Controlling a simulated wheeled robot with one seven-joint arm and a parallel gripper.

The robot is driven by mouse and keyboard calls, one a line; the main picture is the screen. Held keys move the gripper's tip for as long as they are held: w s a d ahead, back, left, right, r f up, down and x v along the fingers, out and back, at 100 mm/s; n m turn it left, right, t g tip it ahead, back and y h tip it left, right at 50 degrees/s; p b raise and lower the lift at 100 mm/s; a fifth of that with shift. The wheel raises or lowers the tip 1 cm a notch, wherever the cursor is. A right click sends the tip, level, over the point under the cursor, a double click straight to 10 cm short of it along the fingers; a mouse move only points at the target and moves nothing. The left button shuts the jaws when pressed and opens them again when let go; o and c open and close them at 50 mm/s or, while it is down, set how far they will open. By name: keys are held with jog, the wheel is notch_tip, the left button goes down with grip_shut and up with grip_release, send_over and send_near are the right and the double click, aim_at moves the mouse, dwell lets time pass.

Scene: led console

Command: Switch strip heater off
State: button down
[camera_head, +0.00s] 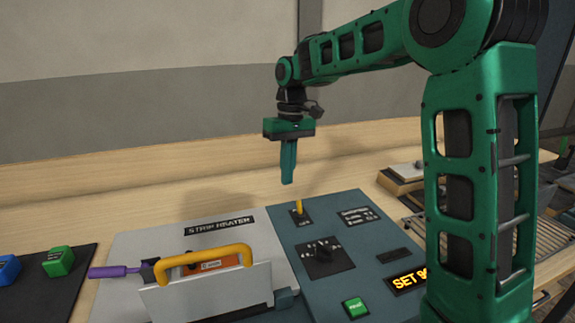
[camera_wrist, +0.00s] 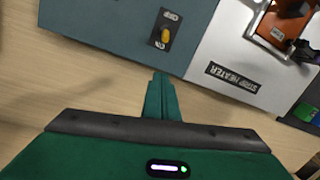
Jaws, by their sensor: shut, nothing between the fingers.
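The strip heater console (camera_head: 225,232) lies on the wooden table, with a "STRIP HEATER" label on its pale left part. Its blue-grey right panel (camera_head: 285,218) carries a small yellow toggle switch (camera_head: 299,207) on a black plate near the back edge. The switch also shows in the wrist view (camera_wrist: 165,36), above my fingertips. My gripper (camera_head: 288,182) points down, shut and empty, above and slightly left of the switch in the head view. In the wrist view its closed fingers (camera_wrist: 160,78) are over bare wood beside the panel edge, apart from the switch.
The console also has a black rotary knob (camera_head: 322,252), a green button (camera_head: 355,307) and a lit "SET" display (camera_head: 408,282). A yellow handle (camera_head: 205,255) arches over the pale part, with a purple-handled tool (camera_head: 113,271) beside it. Green (camera_head: 58,262) and blue blocks sit at left.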

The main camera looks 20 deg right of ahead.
aim_at(299, 207)
jog(key=f, duration=0.5)
jog(key=shift+s+a, duration=0.2)
jog(key=shift+s, duration=0.1)
jog(key=shift+s+d+r, duration=0.15)
jog(key=shift+s+r, duration=0.1)
jog(key=shift+s, duration=0.25)
jog(key=shift+s+d+r, duration=0.15)
jog(key=shift+s+r, duration=0.05)
jog(key=shift+s, duration=0.3)
jog(key=shift+s+d+r, duration=0.15)
jog(key=shift+s, duration=0.25)
jog(key=shift+s+d+r, duration=0.1)
jog(key=shift+s+r, duration=0.05)
jog(key=shift+s, duration=0.2)
jog(key=shift+a, duration=0.15)
